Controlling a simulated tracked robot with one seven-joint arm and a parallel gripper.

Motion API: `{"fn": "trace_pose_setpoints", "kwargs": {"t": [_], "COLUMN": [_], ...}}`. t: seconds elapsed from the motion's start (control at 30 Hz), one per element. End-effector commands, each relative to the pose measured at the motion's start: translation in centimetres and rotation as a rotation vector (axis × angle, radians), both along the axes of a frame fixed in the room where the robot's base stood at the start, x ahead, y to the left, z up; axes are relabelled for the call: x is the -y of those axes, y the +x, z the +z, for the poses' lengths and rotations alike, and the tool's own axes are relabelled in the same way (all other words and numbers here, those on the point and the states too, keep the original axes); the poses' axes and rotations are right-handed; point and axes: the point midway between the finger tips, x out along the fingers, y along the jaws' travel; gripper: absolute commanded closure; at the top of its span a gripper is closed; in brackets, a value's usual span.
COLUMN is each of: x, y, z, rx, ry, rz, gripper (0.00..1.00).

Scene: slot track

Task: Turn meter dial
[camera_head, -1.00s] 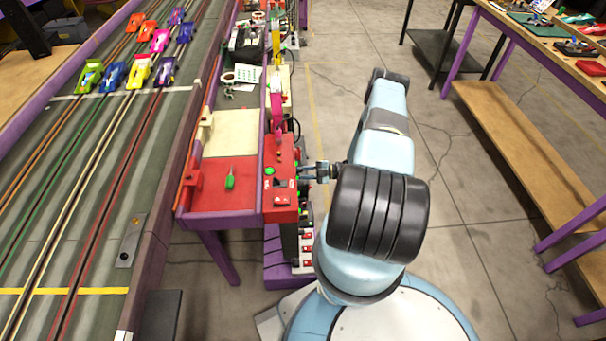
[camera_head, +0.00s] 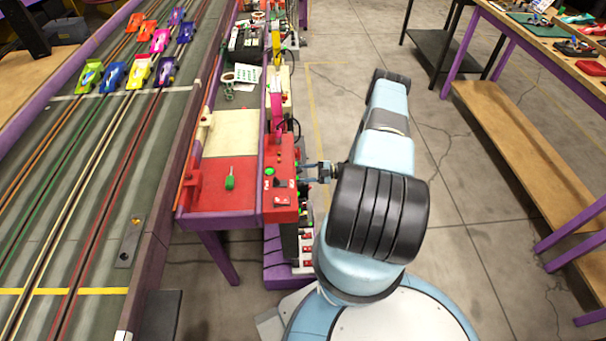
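My gripper (camera_head: 304,172) points left at the right side of a red control box (camera_head: 281,196) on the purple-edged bench. Its fingertips are at or very near the box's side face. They are too small to tell whether they touch it or are open. The meter dial cannot be made out; the box's right face is turned away from this view. The box's top carries a green button (camera_head: 269,171), a dark switch or display and a red-and-white switch.
The slot track (camera_head: 100,170) with several cars is further left. A workbench (camera_head: 530,150) stands at right. Open floor lies between.

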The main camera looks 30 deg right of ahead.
Motion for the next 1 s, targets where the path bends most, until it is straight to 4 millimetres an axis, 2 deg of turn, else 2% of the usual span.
{"fn": "trace_pose_setpoints", "kwargs": {"t": [0.6, 0.8, 1.0], "x": [10.1, 11.7, 12.0], "y": [-4.2, -4.8, -5.0], "z": [-0.1, -0.1, -0.1], "rx": [-0.001, 0.0, -0.001], "ry": [0.0, 0.0, 0.0], "rz": [-0.001, -0.001, 0.0], "gripper": [0.49, 0.49, 0.49]}}
